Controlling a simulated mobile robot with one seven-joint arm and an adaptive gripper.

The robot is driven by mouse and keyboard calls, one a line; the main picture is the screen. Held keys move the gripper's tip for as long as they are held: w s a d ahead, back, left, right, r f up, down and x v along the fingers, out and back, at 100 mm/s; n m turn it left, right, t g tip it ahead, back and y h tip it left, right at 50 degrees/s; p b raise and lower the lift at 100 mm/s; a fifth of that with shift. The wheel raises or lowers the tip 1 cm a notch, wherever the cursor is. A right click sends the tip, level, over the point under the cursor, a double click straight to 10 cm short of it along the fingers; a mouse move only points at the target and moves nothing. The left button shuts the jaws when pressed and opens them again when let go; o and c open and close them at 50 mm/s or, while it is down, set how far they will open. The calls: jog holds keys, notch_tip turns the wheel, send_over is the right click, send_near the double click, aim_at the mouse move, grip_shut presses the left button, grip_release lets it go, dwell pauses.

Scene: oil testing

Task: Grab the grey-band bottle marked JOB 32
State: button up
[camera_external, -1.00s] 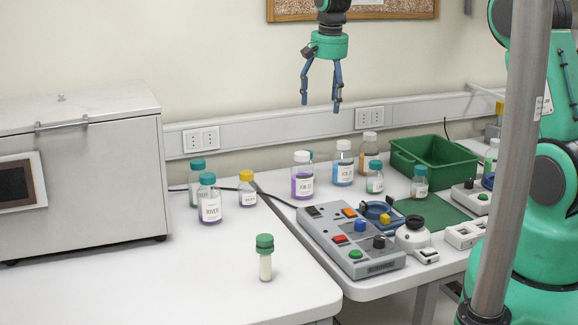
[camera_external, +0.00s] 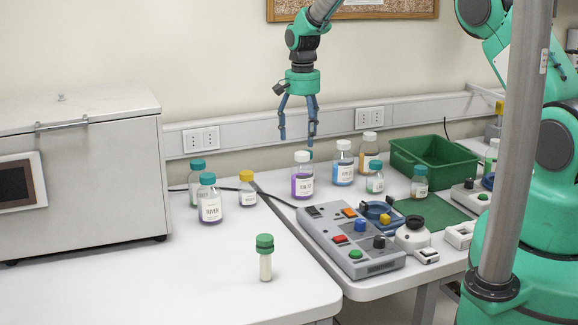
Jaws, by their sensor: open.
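My gripper (camera_external: 297,141) is open and empty, fingers pointing down, just above the white-capped bottle with purple contents (camera_external: 302,188). That bottle stands upright; its label seems to start with JOB, but the number is too small to read surely. A white-capped bottle with blue contents (camera_external: 343,174) stands to its right, also with a label that seems to start with JOB. A teal-capped bottle (camera_external: 309,154) is mostly hidden behind the purple one. I cannot make out a grey band on any bottle for sure.
A control box (camera_external: 350,262) lies in front, a green crate (camera_external: 433,178) to the right. The left table front is mostly clear.

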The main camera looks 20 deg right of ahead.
aim_at(302, 153)
jog(key=shift+f, duration=0.15)
jog(key=shift+f+p, duration=0.6)
jog(key=shift+f, duration=3.55)
jog(key=shift+f, duration=0.15)
jog(key=shift+w+f+p, duration=0.1)
jog(key=shift+f+p, duration=0.6)
jog(key=shift+f, duration=1.7)
jog(key=shift+c, duration=0.2)
jog(key=c, duration=1.6)
jog(key=shift+r, duration=0.1)
jog(key=shift+r+b, duration=0.9)
jog(key=shift+r, duration=4)
